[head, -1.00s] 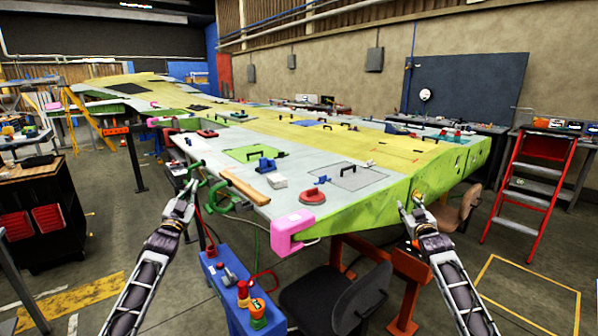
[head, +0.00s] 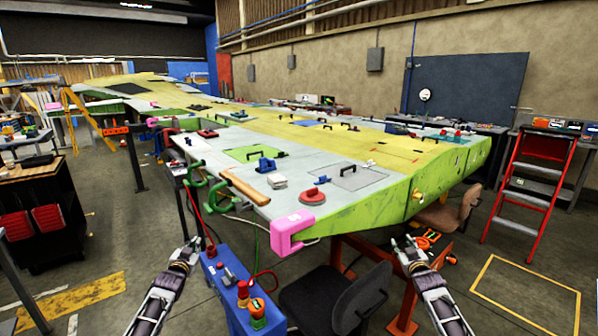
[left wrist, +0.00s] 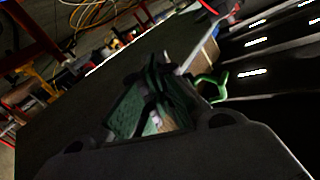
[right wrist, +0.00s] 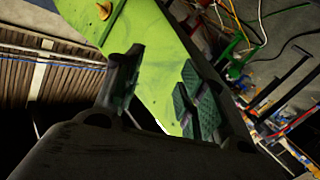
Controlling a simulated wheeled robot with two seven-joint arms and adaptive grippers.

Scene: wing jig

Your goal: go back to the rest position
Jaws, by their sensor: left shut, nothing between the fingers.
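My left gripper (head: 190,244) hangs low in front of the wing's left near corner, above the left end of the blue cart, and touches nothing that I can see. Its padded fingers also show together and empty in the left wrist view (left wrist: 155,100). My right gripper (head: 406,241) is below the wing's green end face, over the floor area by the orange stand. In the right wrist view its fingers (right wrist: 160,90) stand apart with nothing held between them. The large green, yellow and grey wing (head: 390,200) lies on its jig beyond both grippers.
A blue cart (head: 215,284) with small tools stands near the left gripper. A dark chair (head: 330,300) is between the arms. A pink block (head: 289,232) and green clamps (head: 219,197) sit on the wing's near edge. A red stepladder (head: 530,190) stands right; floor is open there.

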